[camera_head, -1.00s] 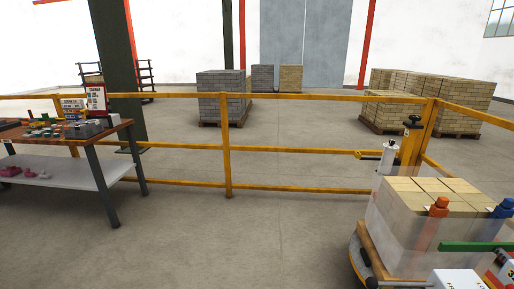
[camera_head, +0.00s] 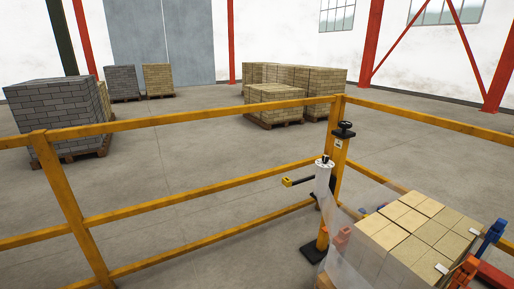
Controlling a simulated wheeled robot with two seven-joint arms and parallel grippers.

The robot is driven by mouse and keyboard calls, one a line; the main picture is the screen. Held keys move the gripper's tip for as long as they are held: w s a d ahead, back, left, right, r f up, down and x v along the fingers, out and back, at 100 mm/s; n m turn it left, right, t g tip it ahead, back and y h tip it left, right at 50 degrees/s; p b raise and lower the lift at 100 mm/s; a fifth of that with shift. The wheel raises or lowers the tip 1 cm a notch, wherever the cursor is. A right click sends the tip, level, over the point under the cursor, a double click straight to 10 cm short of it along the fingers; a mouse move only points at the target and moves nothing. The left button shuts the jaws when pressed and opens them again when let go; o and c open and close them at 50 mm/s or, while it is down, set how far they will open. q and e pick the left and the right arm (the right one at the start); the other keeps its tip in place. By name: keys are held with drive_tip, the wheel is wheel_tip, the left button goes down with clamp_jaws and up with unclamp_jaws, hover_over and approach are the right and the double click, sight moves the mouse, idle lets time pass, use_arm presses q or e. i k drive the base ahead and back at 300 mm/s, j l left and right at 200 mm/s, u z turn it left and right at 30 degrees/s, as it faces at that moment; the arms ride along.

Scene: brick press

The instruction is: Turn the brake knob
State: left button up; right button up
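I cannot tell for sure which of the two tops is the brake knob. Neither of my grippers shows in this view.
A pallet load of tan bricks (camera_head: 400,232), partly wrapped in clear film, stands at the lower right. Orange (camera_head: 465,272) and blue (camera_head: 491,238) fittings sit at its edge. Yellow railing (camera_head: 190,198) runs across the front. Grey bricks (camera_head: 55,108) and tan bricks (camera_head: 275,95) stand beyond it.

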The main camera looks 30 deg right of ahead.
sight(326, 158)
drive_tip(key=i+z, duration=0.4)
drive_tip(key=i, duration=0.15)
drive_tip(key=i+j+z, duration=0.2)
drive_tip(key=i+z, duration=0.2)
drive_tip(key=i+j+z, duration=0.4)
drive_tip(key=i, duration=0.2)
